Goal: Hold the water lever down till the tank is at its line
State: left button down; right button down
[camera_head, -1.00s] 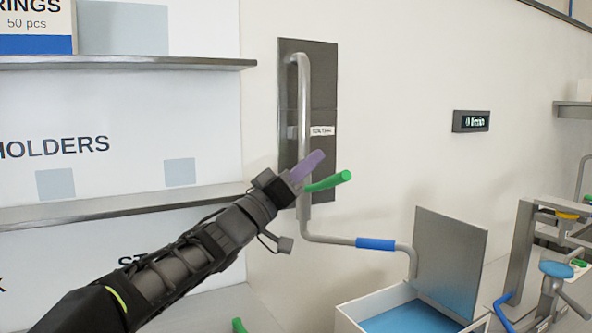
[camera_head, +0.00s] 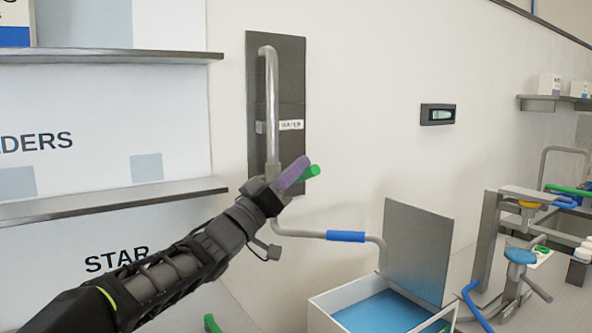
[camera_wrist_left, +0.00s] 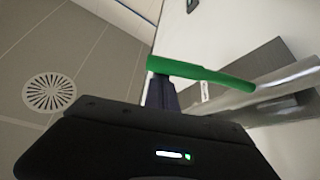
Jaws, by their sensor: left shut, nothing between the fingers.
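The green water lever (camera_head: 313,171) sticks out from the grey pipe (camera_head: 271,110) on the wall panel. My left gripper (camera_head: 295,172) is shut with purple fingertips, and they cover most of the lever in the head view. In the left wrist view the lever (camera_wrist_left: 215,75) crosses just beyond the fingers (camera_wrist_left: 162,94); I cannot tell whether they touch. An open white box with a blue inside (camera_head: 340,296), perhaps the tank, stands below the pipe's spout. I cannot make out a line on it. My right gripper is out of view.
A grey upright plate (camera_head: 417,250) stands behind the box. A small wall display (camera_head: 437,114) is too blurred to read. Shelves (camera_head: 110,202) are on the left wall. A stand with a blue knob (camera_head: 520,257) is at the right.

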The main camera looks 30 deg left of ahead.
pick_arm(q)
notch_tip(320, 180, down, 6)
jog(key=d+m+g+h+b, duration=0.1)
jog(key=m+h+b, duration=0.3)
jog(key=m+b, duration=0.1)
jog(key=shift+s+m+b, duration=0.3)
jog(key=shift+s+m, duration=0.05)
jog(key=shift+m, duration=0.15)
jog(key=shift+d+f, duration=0.1)
jog(key=shift+f, duration=0.05)
jog(key=b+v, duration=0.1)
jog(key=v, duration=0.6)
jog(key=shift+s+a+b, duration=0.2)
jog(key=shift+s+b, duration=0.2)
dwell(0.6)
